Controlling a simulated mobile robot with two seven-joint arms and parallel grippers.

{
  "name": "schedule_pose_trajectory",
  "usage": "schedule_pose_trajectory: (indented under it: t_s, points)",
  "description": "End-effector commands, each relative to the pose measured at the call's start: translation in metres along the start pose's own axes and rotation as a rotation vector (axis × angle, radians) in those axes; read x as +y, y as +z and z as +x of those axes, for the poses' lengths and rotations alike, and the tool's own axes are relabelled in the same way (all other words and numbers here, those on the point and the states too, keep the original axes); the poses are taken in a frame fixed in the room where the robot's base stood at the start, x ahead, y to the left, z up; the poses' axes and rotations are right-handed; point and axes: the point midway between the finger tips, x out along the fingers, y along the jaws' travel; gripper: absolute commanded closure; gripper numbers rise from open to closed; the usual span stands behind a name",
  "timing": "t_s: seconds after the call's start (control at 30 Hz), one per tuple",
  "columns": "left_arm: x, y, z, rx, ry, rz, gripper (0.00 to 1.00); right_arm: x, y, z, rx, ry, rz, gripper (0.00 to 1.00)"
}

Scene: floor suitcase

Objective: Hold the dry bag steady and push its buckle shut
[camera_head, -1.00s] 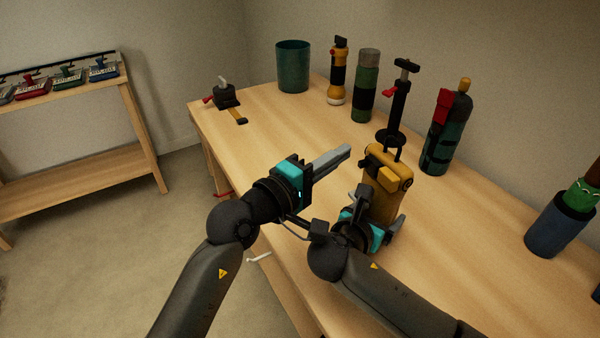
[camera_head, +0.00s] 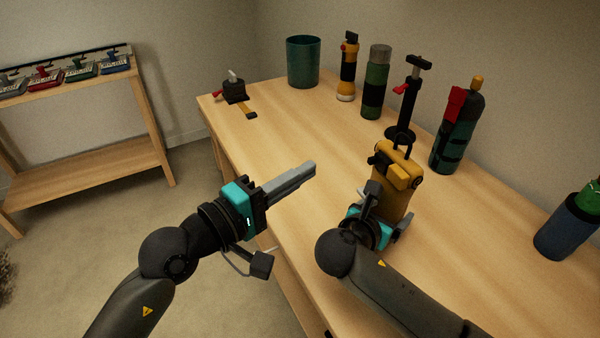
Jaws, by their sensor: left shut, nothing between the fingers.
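The yellow dry bag (camera_head: 393,200) stands upright on the workbench, with a black loop and a rolled top. Dark buckle parts (camera_head: 378,160) show at its upper left; I cannot tell whether they are joined. My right gripper (camera_head: 388,208) has its fingers on either side of the bag's lower body and appears shut on it; the gripper and arm hide the bag's base. My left gripper (camera_head: 311,169) is shut and empty. Its fingers lie together, pointing right, left of the bag and clear of it.
Behind the bag on the workbench (camera_head: 300,135) stand a black pump-like tool (camera_head: 407,105), a green bottle (camera_head: 375,85), a yellow flashlight (camera_head: 347,70), a teal bin (camera_head: 303,62) and a dark green bottle with red (camera_head: 455,130). A blue container (camera_head: 565,228) stands right. The bench's middle is clear.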

Motion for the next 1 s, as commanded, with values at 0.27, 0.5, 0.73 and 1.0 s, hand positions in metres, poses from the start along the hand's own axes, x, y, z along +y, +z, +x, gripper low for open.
schedule_pose_trajectory:
  t_s: [0.27,0.5,0.73,1.0]
  points:
    - [0.0,0.0,0.0,0.0,-0.001,0.0,1.0,0.0,0.0,0.0,0.0,0.001,0.0,0.06]
    - [0.0,0.0,0.0,0.0,-0.001,0.0,1.0,0.0,0.0,0.0,0.0,0.001,0.0,0.0]
    - [0.0,0.0,0.0,0.0,-0.001,0.0,1.0,0.001,-0.001,-0.018,0.001,0.004,0.0,0.0]
    - [0.0,0.0,0.0,0.0,0.0,0.0,1.0,0.001,-0.001,-0.062,0.002,0.004,0.002,0.0]
